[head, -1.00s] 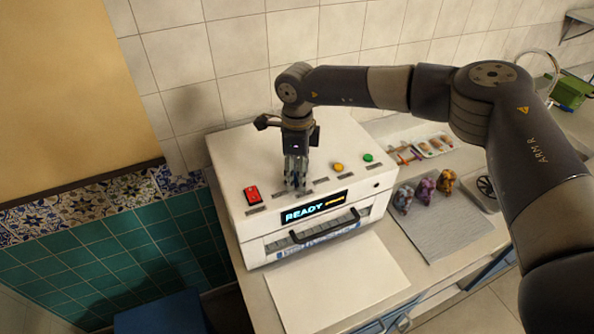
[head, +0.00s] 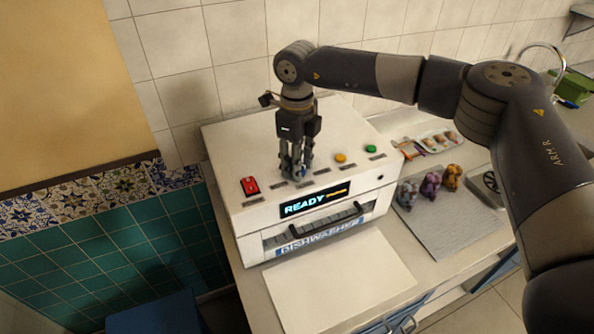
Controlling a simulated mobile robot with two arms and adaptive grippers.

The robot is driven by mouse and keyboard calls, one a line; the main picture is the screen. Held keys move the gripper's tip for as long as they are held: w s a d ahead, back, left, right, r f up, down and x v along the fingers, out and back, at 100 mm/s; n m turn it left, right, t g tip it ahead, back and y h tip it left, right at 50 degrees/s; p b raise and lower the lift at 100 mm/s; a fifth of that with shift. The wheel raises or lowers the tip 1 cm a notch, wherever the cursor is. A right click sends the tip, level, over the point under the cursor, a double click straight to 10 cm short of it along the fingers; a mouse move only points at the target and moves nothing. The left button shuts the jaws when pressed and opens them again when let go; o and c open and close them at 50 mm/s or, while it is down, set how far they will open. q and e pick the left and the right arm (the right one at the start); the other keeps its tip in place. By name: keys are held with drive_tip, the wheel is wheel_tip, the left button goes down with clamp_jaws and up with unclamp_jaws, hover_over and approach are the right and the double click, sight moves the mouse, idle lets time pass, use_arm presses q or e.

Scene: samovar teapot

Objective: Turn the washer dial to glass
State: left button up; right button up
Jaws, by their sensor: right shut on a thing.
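The white dishwasher (head: 237,180) stands on the counter, its front label reading DISHWASHER. My right gripper (head: 297,176) points down onto the sloped top panel, shut on what appears to be the dial. The fingers hide most of the dial, so its setting cannot be read. My left gripper is not in view.
Several small figures stand on a grey mat (head: 455,228) to the right. A white sheet (head: 340,285) lies in front. Tiled wall (head: 235,55) is close behind.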

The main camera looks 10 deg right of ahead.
drive_tip(key=m+b, duration=0.3)
drive_tip(key=shift+f+m, duration=0.2)
drive_tip(key=shift+m, duration=0.1)
drive_tip(key=shift+r+m+b, duration=0.25)
drive_tip(key=shift+m+b, duration=1.15)
drive_tip(key=shift+m, duration=0.3)
drive_tip(key=shift+w, duration=0.1)
drive_tip(key=o, duration=1.1)
drive_tip(key=shift+r, duration=0.1)
wheel_tip(320, 180, up, 12)
drive_tip(key=shift+f, duration=0.1)
